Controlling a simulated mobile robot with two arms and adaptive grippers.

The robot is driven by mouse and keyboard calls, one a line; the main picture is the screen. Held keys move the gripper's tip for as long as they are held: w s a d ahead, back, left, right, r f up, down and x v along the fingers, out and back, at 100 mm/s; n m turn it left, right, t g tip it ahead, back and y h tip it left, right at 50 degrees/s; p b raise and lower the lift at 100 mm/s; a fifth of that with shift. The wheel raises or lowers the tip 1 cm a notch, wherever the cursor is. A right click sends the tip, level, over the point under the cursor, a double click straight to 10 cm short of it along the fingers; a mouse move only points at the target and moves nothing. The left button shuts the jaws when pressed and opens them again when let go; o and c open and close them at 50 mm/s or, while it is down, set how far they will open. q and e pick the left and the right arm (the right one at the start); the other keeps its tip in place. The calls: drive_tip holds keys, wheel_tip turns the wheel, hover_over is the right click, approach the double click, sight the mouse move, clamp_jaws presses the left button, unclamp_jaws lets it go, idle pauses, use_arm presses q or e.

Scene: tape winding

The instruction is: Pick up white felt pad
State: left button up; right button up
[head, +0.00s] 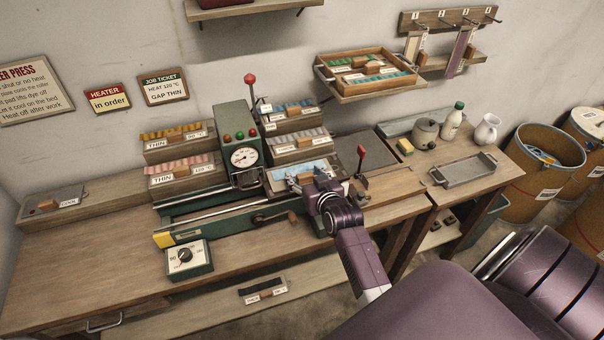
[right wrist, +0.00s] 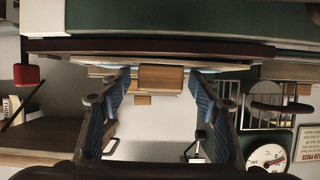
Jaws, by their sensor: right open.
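A pale pad (head: 288,172), which looks like the white felt pad, lies on the bed at the right of the green press. My right gripper (head: 307,184) is over it and hides part of it. In the right wrist view a wooden block (right wrist: 160,78), seemingly the pad's handle, shows between the open blue-lined fingers of the right gripper (right wrist: 158,84). The pad's pale edge (right wrist: 100,71) shows behind the block. I cannot tell whether the fingers touch the block. My left gripper is not in view.
The green press (head: 235,130) stands close to the left of the gripper. A red-knobbed lever (head: 361,165) stands close to its right. A control box (head: 188,260) sits at the front. The left bench front is clear.

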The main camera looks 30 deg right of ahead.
drive_tip(key=c, duration=1.3)
drive_tip(key=shift+c, duration=0.2)
